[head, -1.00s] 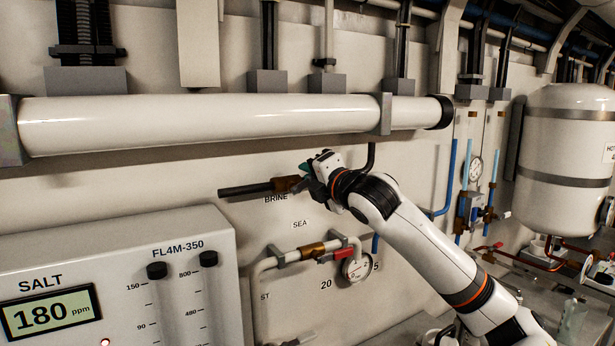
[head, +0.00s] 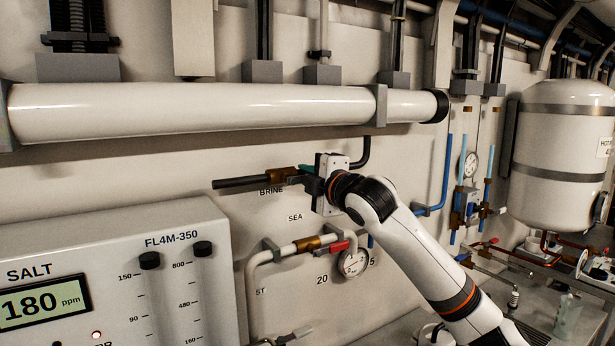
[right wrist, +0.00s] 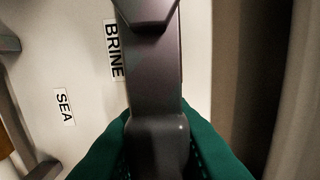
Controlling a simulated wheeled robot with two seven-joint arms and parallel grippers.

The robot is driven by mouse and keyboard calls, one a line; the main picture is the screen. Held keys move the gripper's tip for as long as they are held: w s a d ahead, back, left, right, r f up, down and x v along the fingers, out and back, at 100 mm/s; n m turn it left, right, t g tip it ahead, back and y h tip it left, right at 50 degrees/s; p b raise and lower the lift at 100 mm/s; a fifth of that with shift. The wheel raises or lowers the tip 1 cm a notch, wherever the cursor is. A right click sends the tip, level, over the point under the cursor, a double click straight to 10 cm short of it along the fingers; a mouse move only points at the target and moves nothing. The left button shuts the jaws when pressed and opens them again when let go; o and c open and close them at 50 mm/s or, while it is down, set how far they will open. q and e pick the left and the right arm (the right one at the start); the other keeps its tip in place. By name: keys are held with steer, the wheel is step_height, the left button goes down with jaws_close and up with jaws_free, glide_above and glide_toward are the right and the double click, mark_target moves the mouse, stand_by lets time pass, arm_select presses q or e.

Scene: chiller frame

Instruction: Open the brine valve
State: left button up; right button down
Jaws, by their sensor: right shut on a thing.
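The brine valve (head: 277,178) is a brown-brass body on a dark pipe, just above the BRINE label on the wall. My right gripper (head: 309,172) is at the valve's right side and hides much of its handle. In the right wrist view, the dark grey handle (right wrist: 150,75) runs between the green finger pads of my right gripper (right wrist: 157,140), which is shut on it. The BRINE label (right wrist: 115,50) shows beside the handle. The handle's exact angle to the pipe is hard to tell in the head view. My left gripper is not in view.
A thick white horizontal tube (head: 200,112) runs above the valve. Below are the SEA label, a brass valve with a red handle (head: 337,247) and a round gauge (head: 352,263). A salt control box (head: 110,240) stands at lower left. A white tank (head: 567,140) is at right.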

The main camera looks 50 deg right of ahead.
steer(key=shift+w+a+f, duration=0.1)
steer(key=shift+w+f, duration=0.05)
steer(key=shift+f, duration=0.3)
steer(key=c, duration=1.7)
jaws_free()
steer(key=o, duration=0.3)
steer(key=shift+o, duration=0.4)
steer(key=shift+r, duration=0.1)
steer(key=b+v, duration=0.5)
steer(key=v, duration=0.7)
